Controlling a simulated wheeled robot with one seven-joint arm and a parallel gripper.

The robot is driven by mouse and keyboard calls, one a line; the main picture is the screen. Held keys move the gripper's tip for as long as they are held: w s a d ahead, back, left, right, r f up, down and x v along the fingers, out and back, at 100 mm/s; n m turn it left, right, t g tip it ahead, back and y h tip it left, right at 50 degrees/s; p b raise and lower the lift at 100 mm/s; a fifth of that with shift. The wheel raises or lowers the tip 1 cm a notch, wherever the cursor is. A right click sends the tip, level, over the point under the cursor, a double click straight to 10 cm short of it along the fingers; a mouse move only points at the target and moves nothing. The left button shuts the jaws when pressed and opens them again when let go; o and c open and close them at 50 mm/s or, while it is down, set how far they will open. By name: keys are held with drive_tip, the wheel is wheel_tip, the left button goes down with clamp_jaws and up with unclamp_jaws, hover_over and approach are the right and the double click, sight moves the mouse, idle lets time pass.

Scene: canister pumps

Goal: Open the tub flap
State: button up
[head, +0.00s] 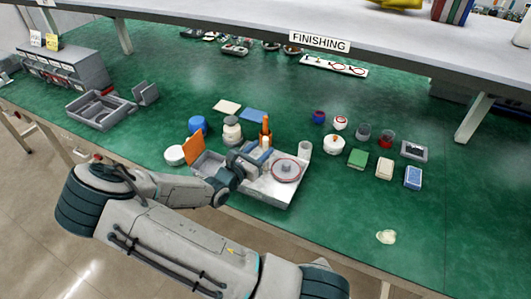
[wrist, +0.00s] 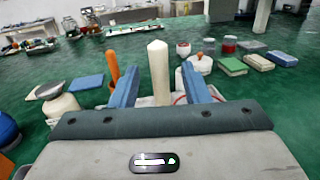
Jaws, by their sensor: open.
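My gripper (head: 262,152) is over the tray, right of the tub and panel. In the wrist view, its two blue fingers (wrist: 160,88) are apart. A cream post (wrist: 158,70) shows upright between and beyond them; I cannot tell whether it touches. An orange post (wrist: 114,68) stands behind the left finger.
A round disc with a red rim (head: 287,170) is on the tray's right. A blue tub (head: 198,125), a cream jar (head: 232,130) and a white round lid (head: 175,155) stand close behind and left. Several small boxes and pots lie right. A shelf (head: 300,22) overhangs the back.

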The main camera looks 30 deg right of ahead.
sight(264, 145)
drive_tip(key=shift+x, duration=1.55)
drive_tip(key=shift+r, duration=0.1)
clamp_jaws()
drive_tip(key=shift+r, duration=0.2)
